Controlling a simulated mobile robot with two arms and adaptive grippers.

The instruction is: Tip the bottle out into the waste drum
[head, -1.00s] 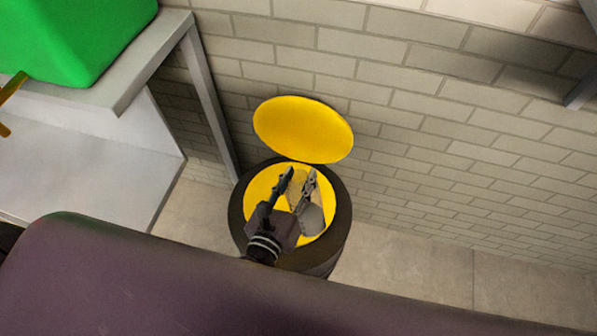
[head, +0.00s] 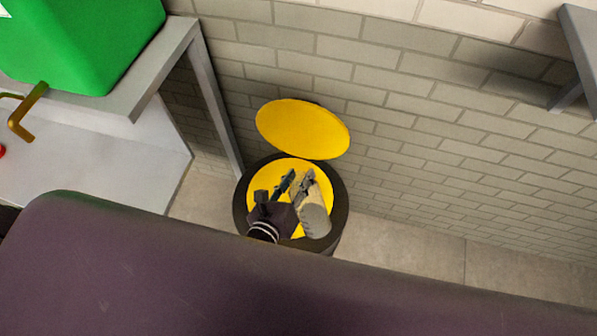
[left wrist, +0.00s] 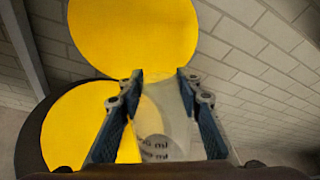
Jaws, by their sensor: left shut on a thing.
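The waste drum (head: 341,208) stands on the floor by the wall, with a dark rim and a yellow inside. Its round yellow lid (head: 302,128) is up at the back; the lid also shows in the left wrist view (left wrist: 130,35). My left gripper (head: 298,180) is over the drum's opening, shut on a translucent bottle (head: 316,218). The bottle is tilted, with its round grey end facing the head camera. In the left wrist view the bottle (left wrist: 165,105) is between the two fingers, with small print on it. Its mouth and any contents cannot be made out. My right gripper is not in view.
A grey table (head: 175,75) at the left holds a green bin (head: 85,45). A brass-coloured bent handle (head: 27,112) is at the far left edge. A brick wall (head: 440,130) runs behind the drum. A grey shelf edge (head: 580,55) juts in at upper right.

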